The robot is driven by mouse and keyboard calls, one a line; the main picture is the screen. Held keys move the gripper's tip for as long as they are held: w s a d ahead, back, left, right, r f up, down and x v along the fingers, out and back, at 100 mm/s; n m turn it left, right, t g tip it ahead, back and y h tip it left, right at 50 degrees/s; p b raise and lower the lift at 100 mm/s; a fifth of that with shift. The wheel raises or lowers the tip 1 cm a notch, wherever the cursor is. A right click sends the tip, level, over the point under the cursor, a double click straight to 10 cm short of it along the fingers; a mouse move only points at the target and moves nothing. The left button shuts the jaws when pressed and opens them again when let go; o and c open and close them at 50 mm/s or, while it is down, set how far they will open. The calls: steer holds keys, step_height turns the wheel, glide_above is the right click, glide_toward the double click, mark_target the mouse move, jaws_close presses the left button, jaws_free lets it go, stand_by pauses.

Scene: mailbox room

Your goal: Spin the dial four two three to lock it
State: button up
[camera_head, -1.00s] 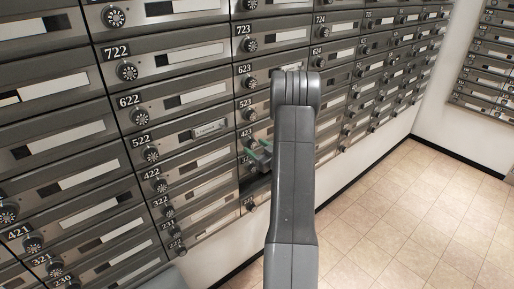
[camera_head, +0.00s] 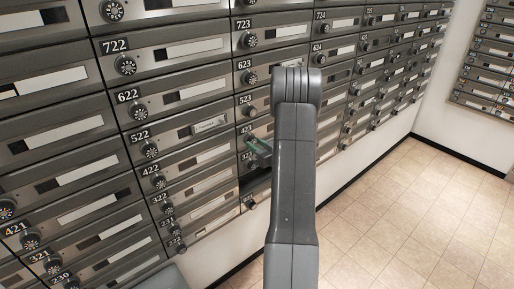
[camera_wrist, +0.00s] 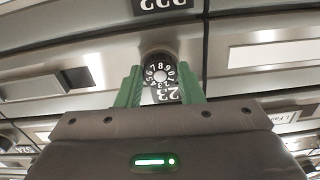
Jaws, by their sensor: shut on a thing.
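The dial (camera_wrist: 160,76) is round and dark with white digits around a pale centre. In the wrist view it sits between the two green fingers of my gripper (camera_wrist: 162,88), which is shut on it from both sides. In the head view my gripper (camera_head: 255,146) is at the mailbox column under the 523 label, by the 423 plate (camera_head: 247,130). My arm hides part of that mailbox and its neighbours. The dial's exact setting is too small to read surely.
Rows of grey mailboxes with similar dials fill the wall, such as the 522 dial (camera_head: 150,150) and the 623 dial (camera_head: 248,77). A second bank (camera_head: 485,75) stands at the right. The tiled floor (camera_head: 400,205) is clear.

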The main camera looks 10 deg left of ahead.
steer(key=m+b, duration=0.1)
steer(key=m, duration=0.2)
steer(key=shift+m, duration=0.3)
steer(key=m, duration=0.4)
steer(key=shift+s+m+b, duration=0.1)
steer(key=shift+m+b, duration=0.2)
steer(key=shift+b, duration=0.1)
steer(key=m, duration=0.4)
steer(key=shift+a+r+m+p, duration=0.1)
steer(key=shift+r+m+p, duration=0.05)
steer(key=shift+m+p, duration=0.15)
steer(key=m+p, duration=0.1)
steer(key=m, duration=0.2)
steer(key=shift+m, duration=0.3)
steer(key=m+p, duration=0.1)
steer(key=m, duration=0.3)
steer(key=shift+r, duration=0.1)
steer(key=m+p, duration=0.2)
steer(key=m, duration=0.3)
steer(key=m+p, duration=0.1)
steer(key=m, duration=0.1)
steer(key=shift+r+m+p, duration=0.1)
steer(key=shift+m+p, duration=0.2)
steer(key=shift+p, duration=0.05)
steer(key=shift+r+m+p, duration=0.1)
steer(key=shift+m+p, duration=0.9)
steer(key=shift+p, duration=0.2)
steer(key=shift+m+p, duration=0.7)
steer(key=shift+p, duration=0.25)
